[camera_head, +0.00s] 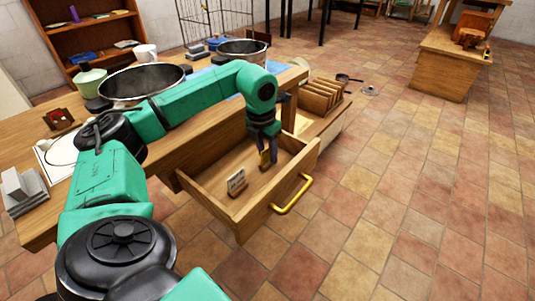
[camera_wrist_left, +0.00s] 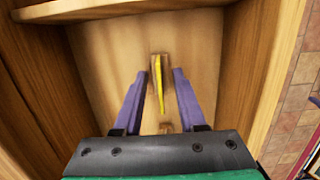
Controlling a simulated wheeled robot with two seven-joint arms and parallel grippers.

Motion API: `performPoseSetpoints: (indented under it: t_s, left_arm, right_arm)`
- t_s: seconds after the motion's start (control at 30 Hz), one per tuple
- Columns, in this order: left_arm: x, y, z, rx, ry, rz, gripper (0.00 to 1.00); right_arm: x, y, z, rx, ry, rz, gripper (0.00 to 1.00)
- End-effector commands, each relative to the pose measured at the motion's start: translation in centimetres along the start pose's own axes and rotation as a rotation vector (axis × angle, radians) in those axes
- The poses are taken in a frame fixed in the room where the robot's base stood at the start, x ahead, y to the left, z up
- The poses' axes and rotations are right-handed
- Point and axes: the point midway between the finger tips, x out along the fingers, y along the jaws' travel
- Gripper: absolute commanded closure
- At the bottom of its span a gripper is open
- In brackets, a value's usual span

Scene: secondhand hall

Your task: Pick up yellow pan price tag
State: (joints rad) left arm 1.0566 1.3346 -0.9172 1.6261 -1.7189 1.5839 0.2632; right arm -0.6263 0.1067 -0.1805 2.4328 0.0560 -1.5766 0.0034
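The yellow price tag (camera_wrist_left: 160,84) stands in a small wooden holder inside the open drawer (camera_head: 221,202). In the left wrist view its card shows nearly edge-on, so I cannot read it. My left gripper (camera_head: 266,164) reaches down into the drawer. In the left wrist view my left gripper (camera_wrist_left: 159,76) is open, with one purple finger on each side of the tag and a gap on both sides. In the head view the gripper mostly hides this tag. My right gripper is not in view.
A white price tag (camera_head: 236,182) in a wooden holder stands in the drawer, left of the gripper. The drawer walls surround the gripper, and a yellow handle (camera_head: 292,195) is on its front. Large pots (camera_head: 142,82) stand on the table.

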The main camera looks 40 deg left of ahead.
Motion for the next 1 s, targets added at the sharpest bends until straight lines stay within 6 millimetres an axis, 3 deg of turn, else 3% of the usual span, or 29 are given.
performPoseSetpoints:
  t_s: [0.17, 0.27, 0.3, 0.77, 0.93, 1.0]
  left_arm:
    - [0.0, 0.0, 0.0, 0.000, -0.001, -0.001, 0.60]
    - [0.0, 0.0, 0.0, 0.000, -0.001, -0.001, 0.94]
    - [0.0, 0.0, 0.0, 0.000, -0.001, -0.001, 1.00]
    - [-0.8, 0.0, 0.2, 0.000, -0.003, -0.001, 1.00]
    - [-3.6, 0.0, 0.7, 0.000, -0.005, -0.002, 1.00]
    - [-5.7, -0.1, 1.0, 0.000, -0.007, -0.003, 1.00]
  right_arm:
    - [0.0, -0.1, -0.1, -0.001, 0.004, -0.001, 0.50]
    - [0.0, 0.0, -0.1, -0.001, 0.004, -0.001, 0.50]
    - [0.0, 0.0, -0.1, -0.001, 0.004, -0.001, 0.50]
    - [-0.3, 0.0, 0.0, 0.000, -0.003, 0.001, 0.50]
    - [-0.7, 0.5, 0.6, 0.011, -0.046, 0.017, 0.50]
    - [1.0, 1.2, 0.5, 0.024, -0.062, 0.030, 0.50]
